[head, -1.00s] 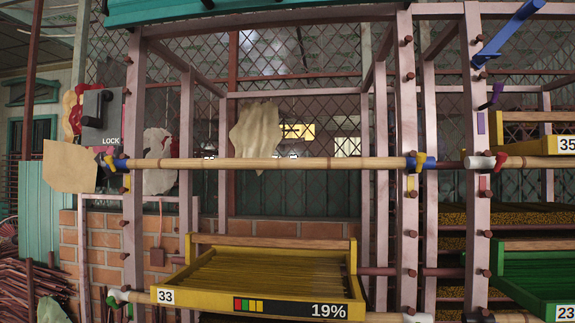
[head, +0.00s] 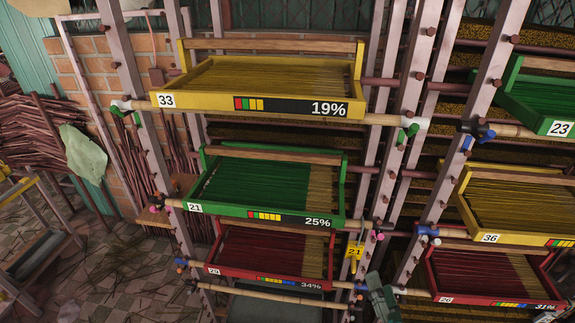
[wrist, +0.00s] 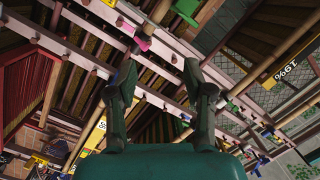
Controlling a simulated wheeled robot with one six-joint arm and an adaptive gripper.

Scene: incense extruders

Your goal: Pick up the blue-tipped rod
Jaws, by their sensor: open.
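Several bamboo rods lie across the rack posts with coloured ends, so I cannot tell which one is meant. A rod with a blue left end (head: 192,264) runs under the red tray marked 29. Another rod (head: 270,294) lies just below it, its end colours too small to tell. Blue end pieces (head: 428,231) also show on the right rack. My gripper (wrist: 160,72) is open and empty in the wrist view, with rack posts and rods beyond its fingers. My green gripper body shows at the bottom of the head view, beside the rack posts.
The left rack holds a yellow tray 33 (head: 175,100), a green tray 21 (head: 215,213) and a red tray 29 (head: 225,273). More trays fill the right rack. Pegs stick out along the posts. Tiled floor (head: 105,265) lies open at the lower left.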

